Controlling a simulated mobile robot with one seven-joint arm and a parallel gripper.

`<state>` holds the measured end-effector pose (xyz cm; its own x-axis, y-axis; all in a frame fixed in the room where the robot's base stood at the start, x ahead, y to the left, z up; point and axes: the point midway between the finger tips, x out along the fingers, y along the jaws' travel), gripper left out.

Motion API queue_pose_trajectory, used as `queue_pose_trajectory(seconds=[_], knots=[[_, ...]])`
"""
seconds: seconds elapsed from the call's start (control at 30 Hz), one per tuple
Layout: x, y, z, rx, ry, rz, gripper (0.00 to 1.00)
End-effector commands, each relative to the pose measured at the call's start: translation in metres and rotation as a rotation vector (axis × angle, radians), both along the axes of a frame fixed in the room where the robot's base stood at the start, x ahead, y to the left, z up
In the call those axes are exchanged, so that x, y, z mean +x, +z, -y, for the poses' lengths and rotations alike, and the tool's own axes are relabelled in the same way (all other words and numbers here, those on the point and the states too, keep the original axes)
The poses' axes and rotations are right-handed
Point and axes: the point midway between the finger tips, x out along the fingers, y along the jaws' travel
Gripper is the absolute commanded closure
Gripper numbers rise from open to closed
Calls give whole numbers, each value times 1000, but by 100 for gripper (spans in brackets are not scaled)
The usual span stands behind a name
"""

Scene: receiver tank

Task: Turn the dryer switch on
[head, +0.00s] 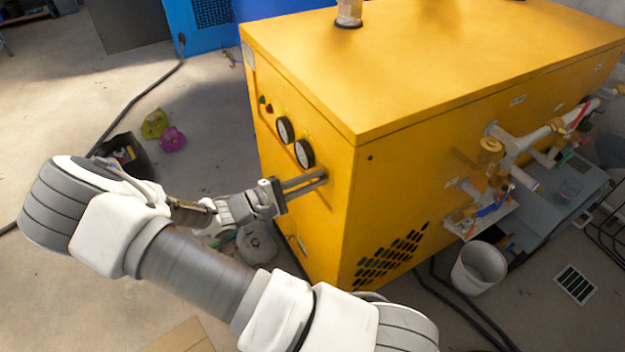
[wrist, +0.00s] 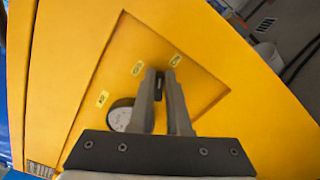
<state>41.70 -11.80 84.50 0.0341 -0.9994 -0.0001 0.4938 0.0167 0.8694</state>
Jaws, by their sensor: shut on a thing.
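The dryer is a big yellow cabinet (head: 375,75) that fills the middle of the head view. Its panel also fills most of the wrist view (wrist: 85,60). My gripper (head: 325,180) reaches the dryer's front face, below and right of the two round gauges. In the wrist view my gripper (wrist: 163,75) is shut on a small dark dryer switch (wrist: 159,81) on the recessed panel. The fingers hide much of the switch, and I cannot tell which way it is turned. In the head view the switch is hidden behind the fingers.
Two gauges (head: 304,153) and small red and green lights (head: 269,108) sit on the same face. Pipes and valves (head: 500,150) stick out of the dryer's right side. A white bucket (head: 478,268) and a black bin (head: 125,155) stand on the floor.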

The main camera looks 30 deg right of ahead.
Motion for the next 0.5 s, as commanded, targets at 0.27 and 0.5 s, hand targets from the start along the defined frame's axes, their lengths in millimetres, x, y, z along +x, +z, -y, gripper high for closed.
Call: queue_pose_trajectory(seconds=[0.27, 0.5], knots=[[-2, -6, -1, 8, 2, 245, 100], [-2, -9, -1, 15, 2, 405, 100]])
